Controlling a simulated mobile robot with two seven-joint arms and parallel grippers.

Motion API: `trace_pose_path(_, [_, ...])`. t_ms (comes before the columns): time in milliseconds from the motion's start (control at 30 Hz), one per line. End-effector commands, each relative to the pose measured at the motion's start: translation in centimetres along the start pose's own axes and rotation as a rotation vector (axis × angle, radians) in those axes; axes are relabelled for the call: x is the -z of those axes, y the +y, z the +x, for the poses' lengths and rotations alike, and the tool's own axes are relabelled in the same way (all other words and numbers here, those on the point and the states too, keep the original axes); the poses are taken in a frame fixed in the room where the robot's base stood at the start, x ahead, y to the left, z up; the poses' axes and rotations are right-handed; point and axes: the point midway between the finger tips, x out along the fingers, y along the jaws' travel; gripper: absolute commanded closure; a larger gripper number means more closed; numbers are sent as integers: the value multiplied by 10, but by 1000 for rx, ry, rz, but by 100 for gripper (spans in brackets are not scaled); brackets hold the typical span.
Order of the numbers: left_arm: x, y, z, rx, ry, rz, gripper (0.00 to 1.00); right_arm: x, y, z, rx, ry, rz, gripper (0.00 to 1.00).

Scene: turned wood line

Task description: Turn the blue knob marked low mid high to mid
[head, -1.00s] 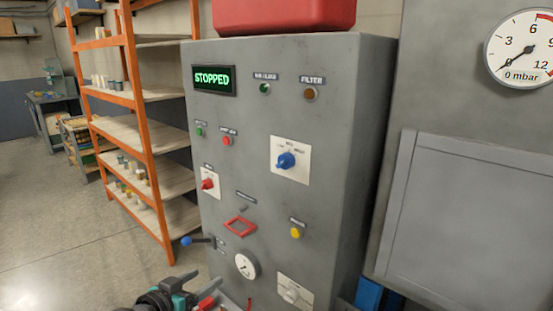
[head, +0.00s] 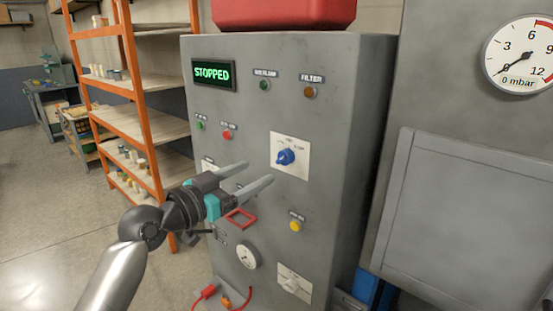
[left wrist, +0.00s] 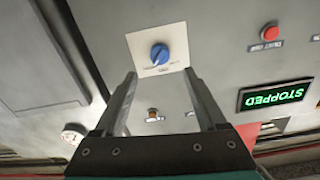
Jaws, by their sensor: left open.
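The blue knob (head: 286,157) sits on a white square plate (head: 302,169) on the front of the grey cabinet. Its lettering is too small to read surely, and I cannot tell which mark it points at. My left gripper (head: 258,172) is open and empty, its two fingers reaching toward the panel just left of and below the knob in the head view. In the left wrist view, the knob (left wrist: 160,54) shows beyond and between the open fingertips (left wrist: 160,71), apart from them. My right gripper is out of view.
An orange shelf (head: 137,110) stands at the left.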

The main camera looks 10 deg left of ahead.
Motion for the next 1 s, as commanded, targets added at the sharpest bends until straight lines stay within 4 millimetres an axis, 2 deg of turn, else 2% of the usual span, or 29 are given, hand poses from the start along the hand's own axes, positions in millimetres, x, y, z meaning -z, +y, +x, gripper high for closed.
trace_pose_path(33, [2, 1, 10, -2, 2, -3, 26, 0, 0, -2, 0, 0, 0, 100])
trace_pose_path(200, [1, 1, 38, -2, 1, -3, 26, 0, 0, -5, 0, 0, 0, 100])
trace_pose_path(500, [0, 0, 73, 0, -1, -1, 26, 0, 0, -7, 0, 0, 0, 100])
trace_pose_path(700, [-1, 1, 81, -1, -1, 0, 26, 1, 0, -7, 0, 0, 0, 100])
trace_pose_path(967, [-1, 1, 82, -1, -1, 0, 26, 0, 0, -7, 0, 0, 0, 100])
trace_pose_path(1000, [-1, 0, 82, 0, -1, 0, 29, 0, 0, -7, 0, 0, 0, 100])
